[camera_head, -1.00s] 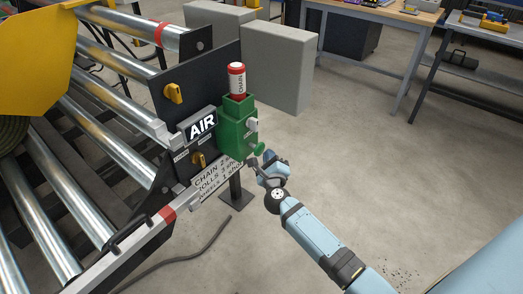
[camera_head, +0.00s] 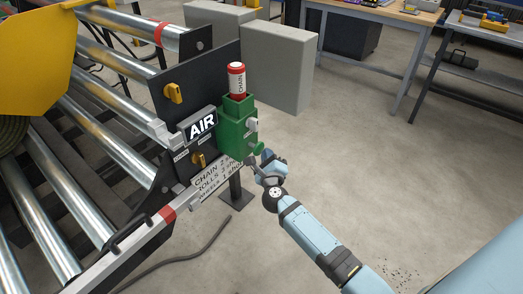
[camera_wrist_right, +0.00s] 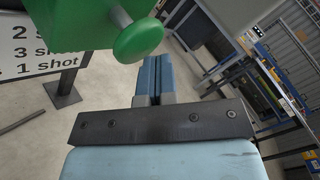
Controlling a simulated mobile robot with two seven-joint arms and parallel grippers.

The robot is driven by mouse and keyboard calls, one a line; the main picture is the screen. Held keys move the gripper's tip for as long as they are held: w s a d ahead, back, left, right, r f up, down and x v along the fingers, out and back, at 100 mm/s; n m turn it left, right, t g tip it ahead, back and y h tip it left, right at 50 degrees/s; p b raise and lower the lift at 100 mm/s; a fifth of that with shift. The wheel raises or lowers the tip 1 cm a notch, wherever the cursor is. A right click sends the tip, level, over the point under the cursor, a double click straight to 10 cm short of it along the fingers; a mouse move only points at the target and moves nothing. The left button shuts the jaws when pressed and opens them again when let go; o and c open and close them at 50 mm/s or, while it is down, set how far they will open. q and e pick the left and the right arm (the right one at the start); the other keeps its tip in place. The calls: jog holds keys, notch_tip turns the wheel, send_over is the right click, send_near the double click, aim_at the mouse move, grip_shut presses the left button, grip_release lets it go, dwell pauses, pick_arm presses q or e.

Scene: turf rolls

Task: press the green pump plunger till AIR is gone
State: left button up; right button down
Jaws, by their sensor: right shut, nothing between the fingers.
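The green pump (camera_head: 238,128) stands on the side of the roller machine with a red and white CHAIN cartridge (camera_head: 237,80) upright on top. Its green plunger has a round knob that shows large in the right wrist view (camera_wrist_right: 138,38), standing out from the pump on a short stem. My right gripper (camera_wrist_right: 153,72) is shut and empty, its fingertips just below and beside the knob; I cannot tell if they touch it. In the head view my right gripper (camera_head: 252,161) is just below the pump's front. The AIR sign (camera_head: 201,127) shows white letters on a dark panel. My left gripper is out of view.
A white label (camera_head: 217,178) with shot counts hangs below the pump. Yellow knobs (camera_head: 173,93) sit on the dark machine plate. Metal rollers (camera_head: 100,130) fill the left. A grey cabinet (camera_head: 276,65) stands behind. Floor to the right is clear; a cable lies in front.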

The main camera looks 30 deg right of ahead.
jog(key=shift+w+a, duration=0.2)
jog(key=shift+w, duration=0.25)
dwell(0.3)
jog(key=shift+w+a+r, duration=0.1)
jog(key=shift+w+a, duration=0.05)
jog(key=shift+w, duration=0.3)
dwell(0.4)
jog(key=shift+s, duration=0.1)
jog(key=s, duration=0.1)
jog(key=s+d+p, duration=0.1)
jog(key=s, duration=0.1)
jog(key=shift+d, duration=0.1)
dwell(0.6)
jog(key=s, duration=0.1)
jog(key=s+d, duration=0.1)
jog(key=s, duration=0.1)
jog(key=s+d+p, duration=0.1)
jog(key=shift+s, duration=0.3)
dwell(0.9)
